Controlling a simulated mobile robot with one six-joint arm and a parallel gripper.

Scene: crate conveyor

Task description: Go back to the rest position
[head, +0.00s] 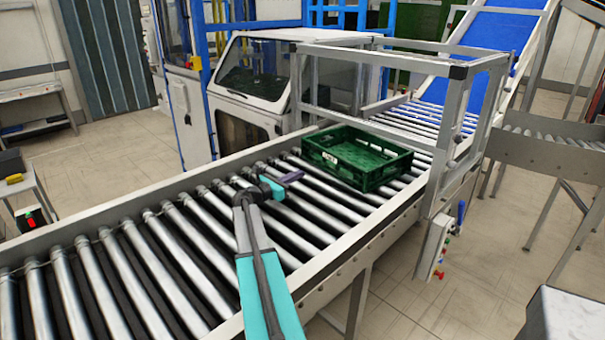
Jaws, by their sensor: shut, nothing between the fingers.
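My gripper (292,177) is above the roller conveyor (160,255), left of a green crate, with a gap between them. Its fingers look shut with nothing held. My teal and grey arm reaches up from the bottom of the head view to the gripper. The green crate (372,180) sits upright on the rollers, and the part of its inside that shows looks empty.
A metal frame (455,130) stands over the conveyor right of the crate. A white machine cabinet (245,90) is behind the rollers. A control box (435,245) hangs at the conveyor's front side. The near left rollers are clear.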

